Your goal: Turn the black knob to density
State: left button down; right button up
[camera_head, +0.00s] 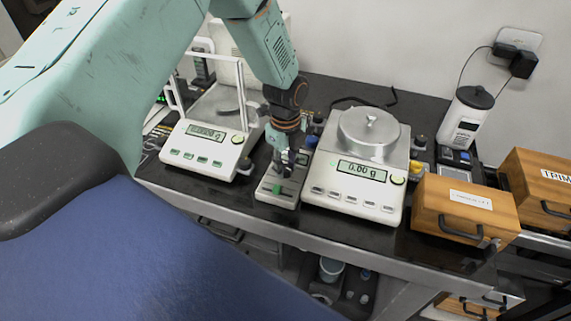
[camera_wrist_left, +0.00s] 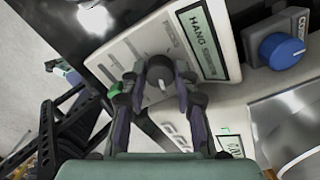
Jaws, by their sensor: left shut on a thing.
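The black knob (camera_wrist_left: 160,72) sits on a small pale control box (camera_wrist_left: 130,47), with a light pointer mark on its face. My left gripper (camera_wrist_left: 158,80) has a finger on each side of the knob and is shut on it. The box's display begins with "HANG"; the rest, and the small labels by the knob, are too small to read. In the head view my left gripper (camera_head: 284,161) reaches down onto the control box (camera_head: 268,192), between two balances, and hides the knob there. My right gripper is not in view.
One balance (camera_head: 190,155) stands left of the box. Another balance (camera_head: 350,208), reading 0.00 g, stands close on its right. A blue knob (camera_wrist_left: 282,50) is near the box. Wooden drawer boxes (camera_head: 465,212) stand farther right. The table's front edge (camera_head: 330,240) is near.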

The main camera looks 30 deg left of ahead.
aim_at(285, 168)
pick_arm(q)
jog(key=shift+s+f, duration=0.1)
jog(key=c, duration=1)
grip_release()
notch_tip(285, 168, up, 12)
jog(key=shift+r, duration=0.1)
